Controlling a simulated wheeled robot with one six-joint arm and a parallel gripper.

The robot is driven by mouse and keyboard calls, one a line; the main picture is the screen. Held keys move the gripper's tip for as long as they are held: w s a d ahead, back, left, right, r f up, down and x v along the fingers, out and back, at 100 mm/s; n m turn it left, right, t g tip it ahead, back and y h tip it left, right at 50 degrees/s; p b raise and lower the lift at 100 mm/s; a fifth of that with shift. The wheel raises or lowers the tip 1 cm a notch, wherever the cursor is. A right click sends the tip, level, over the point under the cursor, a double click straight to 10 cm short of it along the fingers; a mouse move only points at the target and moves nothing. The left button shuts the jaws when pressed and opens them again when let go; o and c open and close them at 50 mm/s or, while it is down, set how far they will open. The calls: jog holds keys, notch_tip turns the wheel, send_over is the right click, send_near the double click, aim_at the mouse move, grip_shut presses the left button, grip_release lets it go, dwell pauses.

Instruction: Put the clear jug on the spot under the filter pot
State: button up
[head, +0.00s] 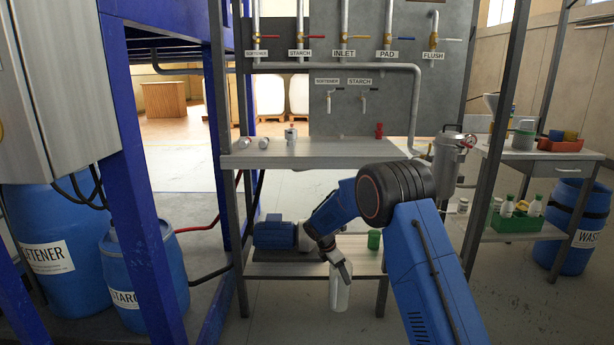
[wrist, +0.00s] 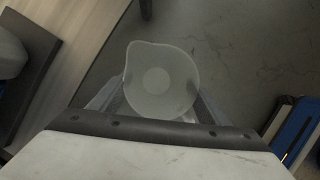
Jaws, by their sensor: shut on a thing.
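The clear jug (head: 340,292) hangs from my gripper (head: 341,270), low in the head view, in front of the lower shelf. In the wrist view the jug (wrist: 160,80) is seen from above, its lip at upper left and its inside looking empty. The gripper fingers (wrist: 158,103) are on either side of it, shut on it. The filter pot (head: 447,160) is a metal vessel at the right end of the bench, well above and right of the jug. The spot under it cannot be made out; my arm covers part of that area.
The bench top (head: 345,150) holds small metal parts and a red item. The lower shelf (head: 310,268) carries a blue motor (head: 273,235) and a green cup (head: 374,240). A dark frame post (head: 490,150) stands right of the pot. Floor in front is open.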

jog(key=s+d+f+m+g+y, duration=0.4)
jog(key=s+d+f+m+g, duration=0.2)
jog(key=s+d+f+m, duration=1)
jog(key=shift+s+f+m+g, duration=0.15)
jog(key=shift+s+m+g, duration=0.3)
jog(key=shift+m, duration=3.05)
jog(key=shift+s+t, duration=0.1)
jog(key=shift+t, duration=0.15)
